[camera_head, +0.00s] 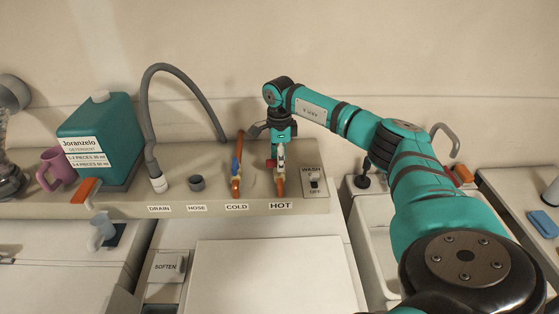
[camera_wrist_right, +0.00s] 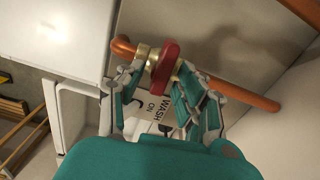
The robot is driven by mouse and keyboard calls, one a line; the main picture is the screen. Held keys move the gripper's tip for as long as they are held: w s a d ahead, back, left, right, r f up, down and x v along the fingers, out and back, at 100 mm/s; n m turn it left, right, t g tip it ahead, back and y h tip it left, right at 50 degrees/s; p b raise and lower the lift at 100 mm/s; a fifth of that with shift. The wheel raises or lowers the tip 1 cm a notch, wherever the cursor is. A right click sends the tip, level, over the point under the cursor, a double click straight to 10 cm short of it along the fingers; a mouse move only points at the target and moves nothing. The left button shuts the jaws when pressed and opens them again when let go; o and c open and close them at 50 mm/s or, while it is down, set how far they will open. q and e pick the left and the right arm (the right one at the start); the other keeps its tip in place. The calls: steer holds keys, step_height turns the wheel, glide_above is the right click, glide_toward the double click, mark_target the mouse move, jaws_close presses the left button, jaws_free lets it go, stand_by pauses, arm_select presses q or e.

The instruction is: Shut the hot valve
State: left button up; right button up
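The hot valve has a red handle (camera_wrist_right: 165,67) on a brass body, set on a copper pipe (camera_wrist_right: 245,94) in the right wrist view. In the head view, its copper pipe (camera_head: 280,187) stands above the HOT label, and my right gripper (camera_head: 281,155) hides most of the valve. In the right wrist view, my right gripper (camera_wrist_right: 165,85) is open, with its fingers spread to either side of the red handle. I cannot tell whether a finger touches it. My left gripper is not in view.
A grey hose (camera_head: 150,110), a teal detergent jug (camera_head: 100,140) and a purple mug (camera_head: 56,168) are farther left. A WASH switch (camera_head: 314,180) is close on the right.

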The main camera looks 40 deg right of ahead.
steer(key=shift+r+p, duration=0.95)
steer(key=shift+r, duration=2.55)
